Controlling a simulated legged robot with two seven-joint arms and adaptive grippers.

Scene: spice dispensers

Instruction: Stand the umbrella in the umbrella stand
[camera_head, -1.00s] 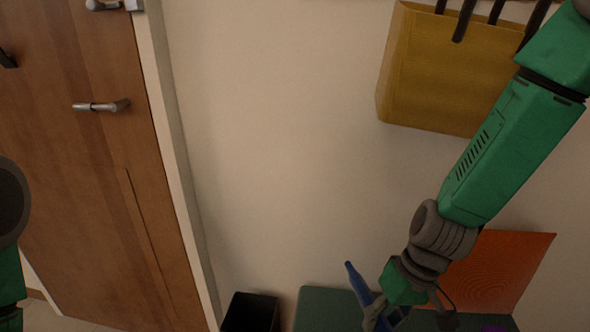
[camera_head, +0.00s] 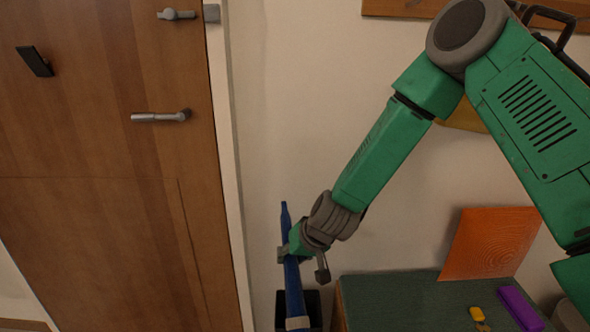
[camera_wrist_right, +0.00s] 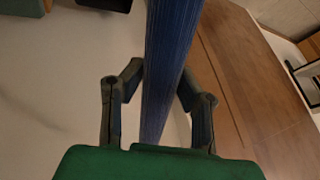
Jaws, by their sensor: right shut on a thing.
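The blue umbrella (camera_head: 293,285) is held near upright by my right gripper (camera_head: 300,262), which is shut around its shaft. In the right wrist view the umbrella (camera_wrist_right: 165,70) runs between the two fingers. The dark box-shaped umbrella stand (camera_head: 314,308) is at the bottom of the head view, partly behind the umbrella. The umbrella's lower part overlaps the stand in the picture; I cannot tell whether it is inside or in front of it. My left gripper is out of view.
A green-topped bench (camera_head: 410,300) stands right of the stand, with an orange square (camera_head: 490,243) leaning at the wall and purple (camera_head: 520,308) and yellow (camera_head: 477,314) items on top. A wooden door (camera_head: 100,220) is on the left.

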